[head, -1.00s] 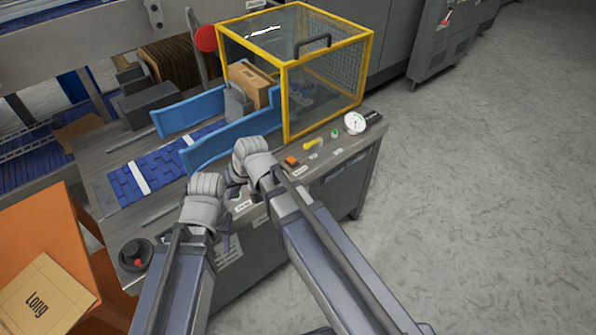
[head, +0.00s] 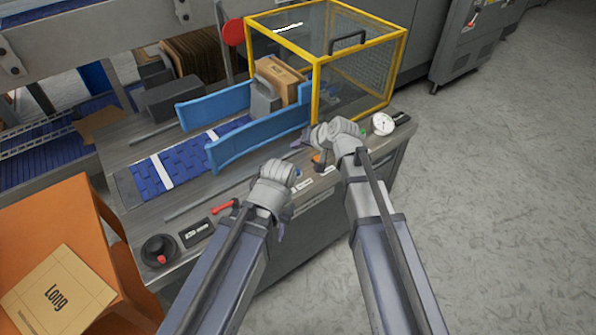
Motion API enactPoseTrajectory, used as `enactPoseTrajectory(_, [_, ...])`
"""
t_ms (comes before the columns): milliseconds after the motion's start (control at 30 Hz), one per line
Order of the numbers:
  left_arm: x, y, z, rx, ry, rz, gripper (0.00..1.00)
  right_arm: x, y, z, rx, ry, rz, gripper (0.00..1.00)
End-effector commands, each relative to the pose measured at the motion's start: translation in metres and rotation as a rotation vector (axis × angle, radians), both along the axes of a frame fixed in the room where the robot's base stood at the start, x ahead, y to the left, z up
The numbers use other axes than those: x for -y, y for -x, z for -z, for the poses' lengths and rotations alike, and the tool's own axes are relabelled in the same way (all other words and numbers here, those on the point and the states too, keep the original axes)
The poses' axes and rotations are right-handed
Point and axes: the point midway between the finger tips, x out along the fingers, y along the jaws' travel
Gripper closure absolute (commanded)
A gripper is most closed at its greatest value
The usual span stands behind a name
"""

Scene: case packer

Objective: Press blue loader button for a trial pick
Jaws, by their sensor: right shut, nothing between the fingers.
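A small blue button (head: 298,172) shows on the machine's front panel, partly hidden by my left gripper, just above a white label. My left gripper (head: 284,186) is over the panel's front edge, beside the blue button; its fingers are mostly hidden behind the hand, so contact and opening cannot be made out. My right gripper (head: 314,146) is shut and empty. It is above the panel, close to an orange button (head: 318,158), up and right of the blue one.
A yellow-framed clear guard (head: 358,70) stands behind my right gripper, with a brown carton (head: 282,80) between blue rails (head: 258,140). A dial gauge (head: 383,124), red handle (head: 224,207) and black knob (head: 160,250) sit on the panel. Open floor lies right.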

Motion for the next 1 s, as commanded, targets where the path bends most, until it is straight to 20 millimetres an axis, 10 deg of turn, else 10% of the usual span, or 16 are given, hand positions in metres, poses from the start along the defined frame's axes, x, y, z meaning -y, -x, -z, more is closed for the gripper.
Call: enactPoseTrajectory(1000, [0.000,0.000,0.089,0.000,0.000,0.001,0.61,0.000,0.000,0.089,0.000,0.001,-0.001,1.00])
